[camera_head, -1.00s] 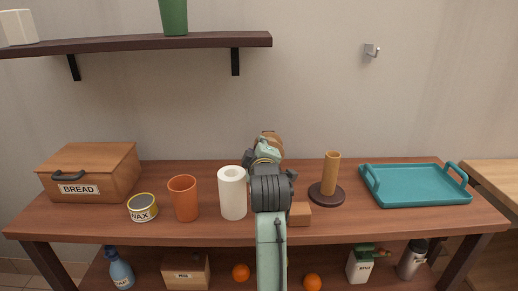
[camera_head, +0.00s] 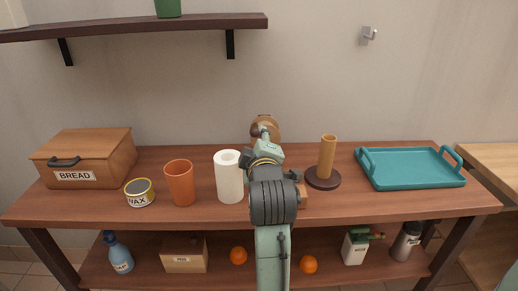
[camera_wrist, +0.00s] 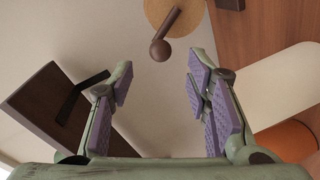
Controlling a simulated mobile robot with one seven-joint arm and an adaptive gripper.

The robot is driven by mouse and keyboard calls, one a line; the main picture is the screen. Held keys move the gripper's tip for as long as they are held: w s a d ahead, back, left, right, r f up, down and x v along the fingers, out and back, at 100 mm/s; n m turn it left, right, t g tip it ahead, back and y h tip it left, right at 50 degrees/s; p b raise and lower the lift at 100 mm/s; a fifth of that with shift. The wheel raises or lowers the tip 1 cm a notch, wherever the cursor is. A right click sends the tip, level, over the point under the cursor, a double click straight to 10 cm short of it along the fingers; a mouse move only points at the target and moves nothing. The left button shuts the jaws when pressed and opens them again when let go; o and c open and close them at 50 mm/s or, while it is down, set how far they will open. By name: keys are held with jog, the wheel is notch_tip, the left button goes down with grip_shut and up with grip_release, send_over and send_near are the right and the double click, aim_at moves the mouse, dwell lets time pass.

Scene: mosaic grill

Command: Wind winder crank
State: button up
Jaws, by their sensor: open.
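The winder shows behind my arm in the head view as a round tan disc (camera_head: 266,127) standing above the table. Its lower part is hidden by my arm. In the wrist view the disc (camera_wrist: 172,12) is at the top, with a dark brown crank arm ending in a round knob (camera_wrist: 160,50). My gripper (camera_wrist: 158,80) is open, its purple-padded fingers apart. The knob appears between the fingers' directions, beyond the tips, and nothing is held. In the head view my gripper (camera_head: 264,140) is close to the winder; contact cannot be told.
A white paper roll (camera_head: 229,178) and an orange cup (camera_head: 180,183) stand left of my arm. A wooden post on a dark base (camera_head: 323,178) and a teal tray (camera_head: 408,184) are to the right. A bread box (camera_head: 85,160) and wax tin (camera_head: 139,193) are further left.

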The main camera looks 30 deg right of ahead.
jog(key=v, duration=0.3)
jog(key=shift+s+a+r, duration=0.1)
jog(key=shift+s+a, duration=0.1)
jog(key=shift+s, duration=0.15)
